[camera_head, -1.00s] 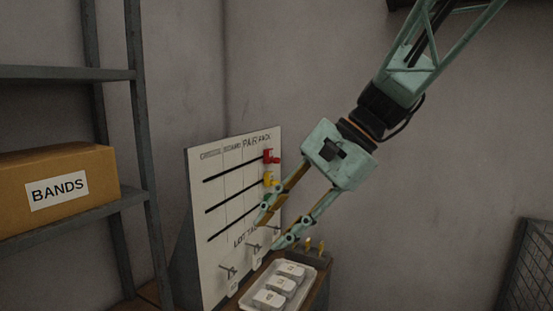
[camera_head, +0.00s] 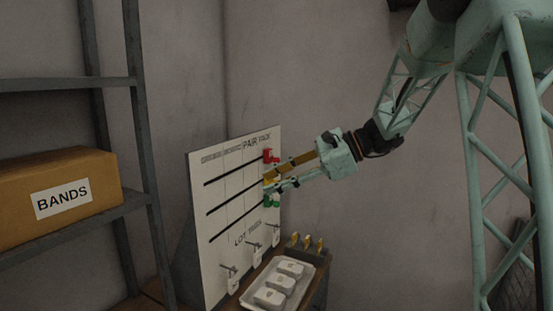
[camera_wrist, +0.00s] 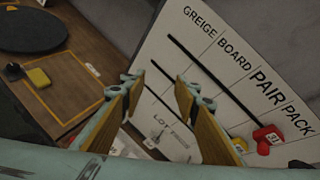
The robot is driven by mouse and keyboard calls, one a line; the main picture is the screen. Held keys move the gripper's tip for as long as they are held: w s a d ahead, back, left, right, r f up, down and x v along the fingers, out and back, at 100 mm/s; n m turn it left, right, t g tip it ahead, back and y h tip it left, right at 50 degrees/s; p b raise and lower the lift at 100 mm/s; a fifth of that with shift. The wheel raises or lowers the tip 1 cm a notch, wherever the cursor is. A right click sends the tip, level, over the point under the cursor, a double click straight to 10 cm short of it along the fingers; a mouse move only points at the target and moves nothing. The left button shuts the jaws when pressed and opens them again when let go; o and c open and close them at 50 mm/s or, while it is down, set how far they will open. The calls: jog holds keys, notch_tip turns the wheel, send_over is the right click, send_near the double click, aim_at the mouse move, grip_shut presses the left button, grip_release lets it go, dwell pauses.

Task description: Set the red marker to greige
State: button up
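A white board (camera_head: 215,236) stands upright with three black slots and column heads; in the wrist view (camera_wrist: 150,62) they read GREIGE, BOARD, PAIR, PACK. The red marker (camera_head: 267,155) is at the right end of the top slot, at the PACK side. It also shows in the wrist view (camera_wrist: 267,136), with a white label. A yellow marker (camera_wrist: 240,144) is on the row below, and a green one (camera_head: 271,200) is on the bottom row. My gripper (camera_head: 271,179) is open and empty, its fingers pointing at the board's right edge, below the red marker.
Pegs with white tags sit low on the board. A tray (camera_head: 246,298) with white labelled blocks and several yellow-topped pieces (camera_head: 307,242) stand on the bench in front. A shelf with a BANDS box (camera_head: 100,165) is at left.

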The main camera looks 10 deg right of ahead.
jog(key=w+d+m+t+y+p, duration=0.1)
jog(key=w+d+m+t, duration=0.1)
jog(key=w+d, duration=0.35)
jog(key=w+d+m+t+y+p, duration=0.1)
jog(key=w+d+m+p, duration=0.1)
jog(key=w, duration=0.6)
jog(key=m+t+p, duration=0.2)
jog(key=m+t, duration=0.2)
jog(key=m, duration=0.1)
send_near(279, 160)
jog(key=v, duration=0.3)
jog(key=shift+w+f, duration=0.1)
jog(key=shift+w, duration=0.2)
jog(key=shift+a, duration=0.1)
jog(key=shift+x, duration=6.85)
jog(key=shift+a, duration=0.1)
jog(key=shift+c, duration=0.2)
jog(key=shift+s, duration=0.1)
jog(key=c, duration=0.8)
